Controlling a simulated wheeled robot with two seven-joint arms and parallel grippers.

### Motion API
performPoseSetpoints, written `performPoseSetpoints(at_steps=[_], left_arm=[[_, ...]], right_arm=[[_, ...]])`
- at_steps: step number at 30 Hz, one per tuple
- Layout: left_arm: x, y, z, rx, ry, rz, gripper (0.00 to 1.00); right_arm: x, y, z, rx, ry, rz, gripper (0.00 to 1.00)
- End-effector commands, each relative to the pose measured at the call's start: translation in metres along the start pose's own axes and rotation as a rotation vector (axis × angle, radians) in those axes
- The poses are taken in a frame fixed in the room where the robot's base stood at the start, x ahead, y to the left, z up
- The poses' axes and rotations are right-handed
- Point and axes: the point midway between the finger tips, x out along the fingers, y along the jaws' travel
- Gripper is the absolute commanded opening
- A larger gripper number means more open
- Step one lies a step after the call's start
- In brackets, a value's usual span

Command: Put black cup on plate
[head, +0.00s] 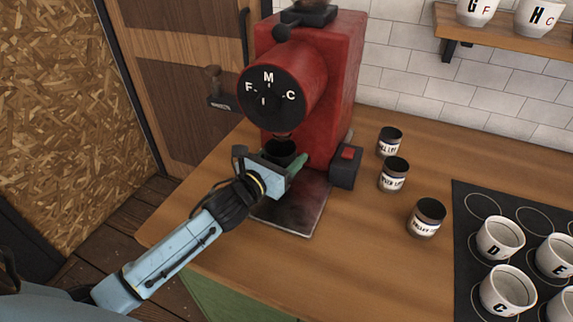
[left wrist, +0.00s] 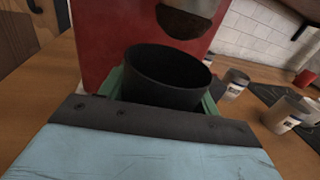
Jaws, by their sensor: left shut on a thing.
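The black cup (head: 281,150) is upright under the spout of the red grinder, with my left gripper (head: 288,168) shut around it. In the left wrist view the black cup (left wrist: 166,80) stands between the green finger pads of my left gripper (left wrist: 165,92), its open rim facing up. A dark metal plate (head: 303,206) lies on the counter at the foot of the grinder, below the gripper. In the head view the gripper hides the lower part of the cup. My right gripper is in neither view.
The red grinder (head: 335,80) stands behind the cup. Several labelled jars, one at the front (head: 427,217), stand on the wooden counter to the right. White lettered cups (head: 499,238) stand on a black mat (head: 467,202) at far right.

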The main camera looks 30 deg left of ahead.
Motion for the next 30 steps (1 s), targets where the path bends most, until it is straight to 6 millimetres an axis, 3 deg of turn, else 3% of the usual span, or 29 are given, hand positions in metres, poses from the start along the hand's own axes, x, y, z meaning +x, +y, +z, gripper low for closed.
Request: performPoseSetpoints(at_steps=[4, 12, 23, 24, 29, 30], left_arm=[[0.008, 0.000, -0.002, -0.001, 0.000, 0.000, 0.37], [0.008, 0.000, -0.035, -0.002, 0.000, 0.000, 0.37], [0.008, 0.000, -0.038, 0.000, -0.001, -0.001, 0.37], [0.008, 0.001, -0.039, -0.001, 0.000, -0.001, 0.64], [0.008, 0.001, -0.038, -0.001, 0.000, -0.001, 0.84], [0.008, 0.001, -0.038, 0.000, 0.000, -0.001, 0.84]], right_arm=[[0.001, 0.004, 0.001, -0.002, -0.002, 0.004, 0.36], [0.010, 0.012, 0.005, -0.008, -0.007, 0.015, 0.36], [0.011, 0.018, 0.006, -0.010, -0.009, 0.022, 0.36], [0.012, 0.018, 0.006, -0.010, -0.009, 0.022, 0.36], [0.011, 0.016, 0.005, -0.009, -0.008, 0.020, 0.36], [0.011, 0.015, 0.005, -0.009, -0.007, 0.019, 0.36]])
